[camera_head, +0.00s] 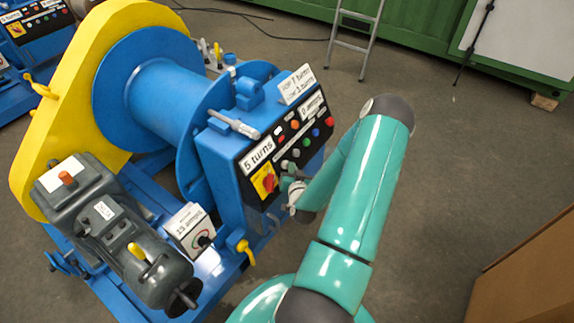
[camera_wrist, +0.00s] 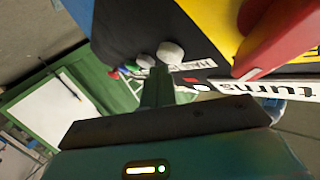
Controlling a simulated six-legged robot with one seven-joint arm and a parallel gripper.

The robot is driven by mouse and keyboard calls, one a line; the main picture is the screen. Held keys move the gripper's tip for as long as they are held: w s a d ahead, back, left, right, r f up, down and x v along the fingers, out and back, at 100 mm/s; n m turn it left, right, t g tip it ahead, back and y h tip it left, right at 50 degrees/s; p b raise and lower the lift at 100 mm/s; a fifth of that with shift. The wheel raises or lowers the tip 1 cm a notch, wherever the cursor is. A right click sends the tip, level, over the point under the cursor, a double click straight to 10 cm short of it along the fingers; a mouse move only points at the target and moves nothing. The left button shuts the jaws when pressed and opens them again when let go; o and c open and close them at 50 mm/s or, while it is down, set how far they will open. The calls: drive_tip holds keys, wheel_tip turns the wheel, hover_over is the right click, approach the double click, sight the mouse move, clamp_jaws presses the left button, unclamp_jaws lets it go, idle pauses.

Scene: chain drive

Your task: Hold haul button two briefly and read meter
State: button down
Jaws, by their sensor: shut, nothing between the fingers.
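A blue control box carries a black panel (camera_head: 290,140) with a row of buttons, a "5 turns" plate (camera_head: 258,153) and a "0 amps" plate (camera_head: 313,104). Two pale grey round buttons (camera_head: 289,159) sit low on the panel, above my gripper (camera_head: 291,184). In the wrist view the nearer pale button (camera_wrist: 171,52) is beside a label starting "HAU". The shut fingers of my gripper (camera_wrist: 157,76) point close below it and the farther pale button (camera_wrist: 146,61). I cannot tell whether they touch. A meter box (camera_head: 190,228) with a dial reads "15 amps".
A red rotary knob (camera_head: 269,182) on a yellow plate is just left of my gripper; it is large in the wrist view (camera_wrist: 270,38). A blue drum (camera_head: 160,95), yellow guard (camera_head: 35,140) and grey motor (camera_head: 115,235) stand left.

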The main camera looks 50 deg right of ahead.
drive_tip(key=shift+w+a+f, duration=0.1)
drive_tip(key=shift+w+f, duration=0.15)
drive_tip(key=shift+w, duration=0.2)
idle(3.3)
drive_tip(key=shift+s, duration=0.1)
idle(0.6)
drive_tip(key=shift+s+r, duration=0.45)
drive_tip(key=shift+s, duration=0.3)
drive_tip(key=s, duration=0.1)
drive_tip(key=s+r, duration=0.1)
drive_tip(key=s, duration=0.1)
drive_tip(key=s+r, duration=0.1)
drive_tip(key=shift+s+d+r, duration=0.1)
drive_tip(key=shift+s+d, duration=0.15)
drive_tip(key=shift+d, duration=0.1)
idle(0.6)
